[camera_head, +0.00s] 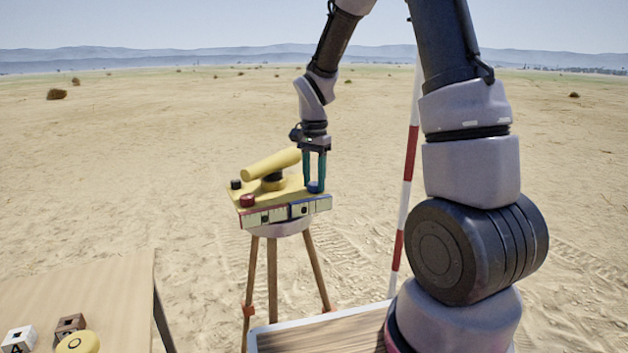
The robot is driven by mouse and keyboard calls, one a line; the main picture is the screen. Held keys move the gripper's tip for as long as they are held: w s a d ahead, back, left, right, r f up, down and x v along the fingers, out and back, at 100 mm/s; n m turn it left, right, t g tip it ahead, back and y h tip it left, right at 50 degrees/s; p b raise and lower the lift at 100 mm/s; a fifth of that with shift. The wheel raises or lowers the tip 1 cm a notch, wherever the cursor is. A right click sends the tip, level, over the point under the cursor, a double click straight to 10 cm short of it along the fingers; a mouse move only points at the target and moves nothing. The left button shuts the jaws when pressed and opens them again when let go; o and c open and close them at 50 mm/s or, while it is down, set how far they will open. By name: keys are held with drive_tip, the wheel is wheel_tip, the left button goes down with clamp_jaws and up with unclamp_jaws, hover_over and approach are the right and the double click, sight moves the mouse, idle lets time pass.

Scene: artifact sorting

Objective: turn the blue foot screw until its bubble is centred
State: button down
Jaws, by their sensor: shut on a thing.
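A yellow levelling instrument (270,184) stands on a wooden tripod (272,275) in the middle of the view. The blue foot screw (316,188) sits at the right end of its yellow base. My gripper (315,183) points down from above and is shut on the blue foot screw, with one finger on each side. A red foot screw (247,200) is at the front left of the base, and a black knob (236,184) is behind it. A pale strip with red and blue edged vials (286,212) runs along the front; the bubbles are too small to judge well.
A wooden table (110,285) at the lower left holds small lettered blocks (20,338) and a yellow round piece (77,343). A red and white pole (406,190) stands right of the tripod. A wooden-topped surface (320,335) lies in front. Open sand surrounds them.

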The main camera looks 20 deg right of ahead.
drive_tip(key=n, duration=0.7)
drive_tip(key=shift+n, duration=0.4)
drive_tip(key=n, duration=0.3)
drive_tip(key=shift+d+n, duration=0.1)
drive_tip(key=shift+n, duration=1.9)
drive_tip(key=shift+c, duration=2.1)
unclamp_jaws()
drive_tip(key=shift+r, duration=0.15)
